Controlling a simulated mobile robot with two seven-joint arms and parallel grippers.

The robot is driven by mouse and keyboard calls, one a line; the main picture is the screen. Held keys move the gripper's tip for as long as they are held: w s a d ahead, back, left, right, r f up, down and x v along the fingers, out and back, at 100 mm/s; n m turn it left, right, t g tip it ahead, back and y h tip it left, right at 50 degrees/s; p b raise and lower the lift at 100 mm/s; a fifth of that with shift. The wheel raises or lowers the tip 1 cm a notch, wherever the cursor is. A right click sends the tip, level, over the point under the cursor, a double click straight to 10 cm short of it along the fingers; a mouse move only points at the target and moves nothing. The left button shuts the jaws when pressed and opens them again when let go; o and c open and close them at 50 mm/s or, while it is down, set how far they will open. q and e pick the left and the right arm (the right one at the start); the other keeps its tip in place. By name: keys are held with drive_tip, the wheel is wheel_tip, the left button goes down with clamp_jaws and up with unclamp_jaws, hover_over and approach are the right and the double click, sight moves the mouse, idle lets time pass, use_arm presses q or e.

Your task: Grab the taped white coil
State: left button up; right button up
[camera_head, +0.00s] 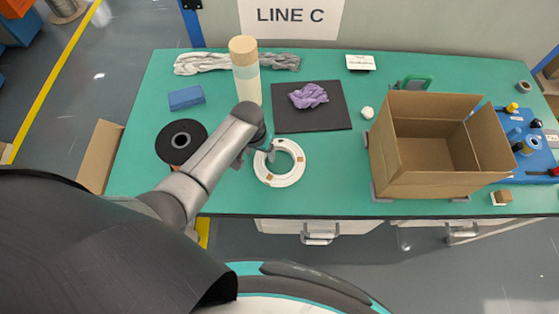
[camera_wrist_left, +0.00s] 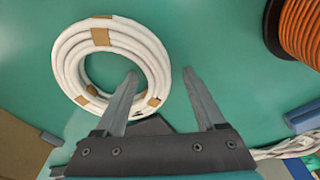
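The white coil (camera_head: 290,179) lies flat on the green table in front of the dark mat, with brown tape patches around it. In the left wrist view the coil (camera_wrist_left: 68,65) is at the upper left. My left gripper (camera_head: 260,156) is at the coil's left side in the head view and hides part of it. In the left wrist view its fingers (camera_wrist_left: 160,74) are open, one over the ring's inner opening and one outside it, with the ring's cable between them. The remaining height above the coil is hard to tell. My right gripper is not in view.
A black spool (camera_head: 181,142) and a blue block (camera_head: 186,98) stand left of the arm. A pale cylinder (camera_head: 246,75) is behind it. A purple bundle (camera_head: 308,95) lies on the dark mat (camera_head: 310,120). An open cardboard box (camera_head: 421,186) stands right. Table between coil and box is clear.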

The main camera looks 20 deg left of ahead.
use_arm(q)
clamp_jaws()
idle(0.3)
drive_tip(key=shift+r, duration=0.1)
idle(0.4)
